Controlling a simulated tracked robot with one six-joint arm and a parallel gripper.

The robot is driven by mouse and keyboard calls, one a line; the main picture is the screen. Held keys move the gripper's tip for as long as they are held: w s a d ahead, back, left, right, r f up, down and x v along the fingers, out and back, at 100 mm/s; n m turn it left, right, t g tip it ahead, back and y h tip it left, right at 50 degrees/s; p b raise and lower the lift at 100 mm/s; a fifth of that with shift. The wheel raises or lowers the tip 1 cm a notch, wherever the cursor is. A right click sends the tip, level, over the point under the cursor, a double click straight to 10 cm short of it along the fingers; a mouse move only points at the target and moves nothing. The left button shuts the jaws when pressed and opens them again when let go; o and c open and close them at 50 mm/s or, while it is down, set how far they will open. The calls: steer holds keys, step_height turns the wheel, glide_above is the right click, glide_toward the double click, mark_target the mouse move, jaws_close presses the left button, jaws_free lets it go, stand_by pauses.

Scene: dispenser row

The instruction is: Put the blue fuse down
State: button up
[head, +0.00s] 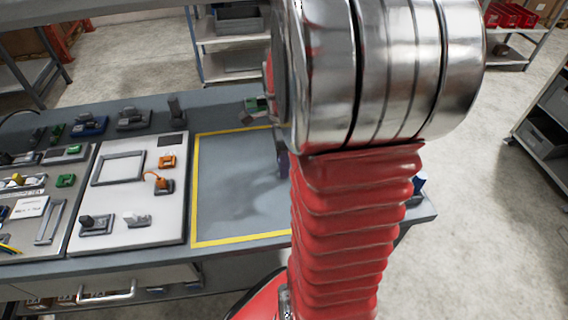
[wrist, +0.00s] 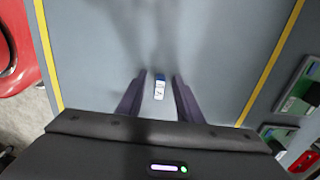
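The blue fuse (wrist: 159,88), a small white cylinder with a blue end and a printed label, shows in the wrist view between my gripper's two fingers. My gripper (wrist: 160,77) has its fingers apart, with a visible gap on each side of the fuse, so neither finger touches it. The fuse appears to lie on the grey work area (wrist: 215,50) bordered by yellow tape. In the head view, part of a purple finger of my gripper (head: 283,164) shows over the same area (head: 222,190); my arm hides the rest and the fuse.
Left of the taped area is a light panel (head: 118,218) with orange, grey and white parts. Several connectors and small devices (head: 89,125) line the table's back. A dark blue object (head: 418,186) stands at the right end. The taped area's left part is clear.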

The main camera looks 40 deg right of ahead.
steer(key=shift+c, duration=0.2)
jaws_close()
stand_by(0.3)
